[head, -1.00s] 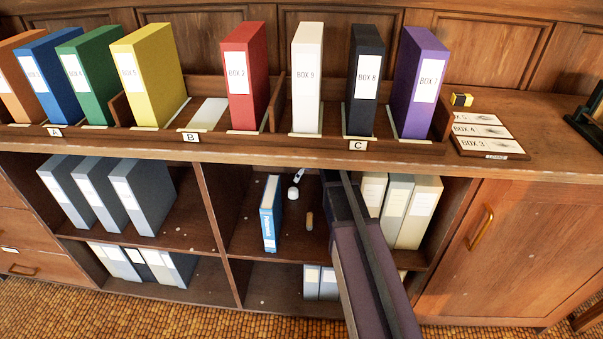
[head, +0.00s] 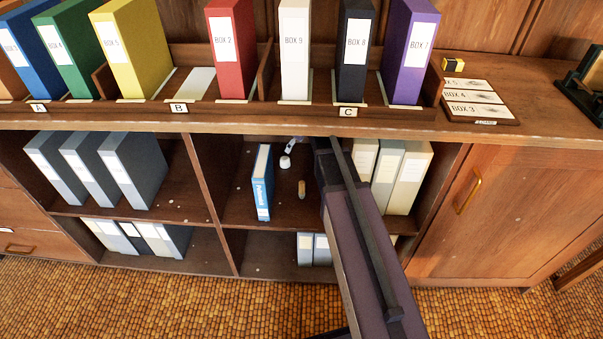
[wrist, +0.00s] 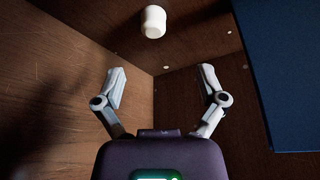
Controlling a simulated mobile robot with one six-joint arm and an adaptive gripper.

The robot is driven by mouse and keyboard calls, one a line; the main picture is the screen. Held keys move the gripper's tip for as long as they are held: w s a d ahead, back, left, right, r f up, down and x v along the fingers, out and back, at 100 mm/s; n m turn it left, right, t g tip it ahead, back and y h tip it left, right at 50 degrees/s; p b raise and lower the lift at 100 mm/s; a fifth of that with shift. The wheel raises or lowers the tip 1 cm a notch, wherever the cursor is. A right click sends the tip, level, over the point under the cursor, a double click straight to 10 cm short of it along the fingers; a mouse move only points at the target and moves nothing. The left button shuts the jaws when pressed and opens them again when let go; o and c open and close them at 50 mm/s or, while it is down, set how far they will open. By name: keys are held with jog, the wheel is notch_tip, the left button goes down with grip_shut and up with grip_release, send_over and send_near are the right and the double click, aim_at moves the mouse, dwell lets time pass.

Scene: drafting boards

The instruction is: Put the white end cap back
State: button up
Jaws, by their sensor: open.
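The white end cap (head: 285,162) is a small white cylinder in the middle open compartment of the cabinet, right of the blue book. In the wrist view the end cap (wrist: 153,21) shows near the top, beyond the fingertips and roughly between their lines. My gripper (wrist: 162,78) is open and empty, its two grey fingers spread apart. The cap is apart from both fingers. In the head view a pale finger shows just behind the cap; my arm hides the rest of the gripper.
A blue book (head: 263,183) stands left of the cap; its dark blue side fills the right of the wrist view. A small tan cylinder (head: 302,188) is nearer the front. Pale binders (head: 408,178) stand at the compartment's right. Compartment walls are close.

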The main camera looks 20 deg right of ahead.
jog(key=s+a+m+g+h, duration=0.1)
jog(key=s+m, duration=0.3)
jog(key=s, duration=0.8)
jog(key=s+a+f+m+g+h, duration=0.1)
jog(key=s+m, duration=0.3)
jog(key=s, duration=0.8)
jog(key=shift+s+a+f+g+h, duration=0.15)
jog(key=shift+s+a+g+h, duration=0.2)
jog(key=shift+g, duration=0.25)
jog(key=shift+w, duration=0.1)
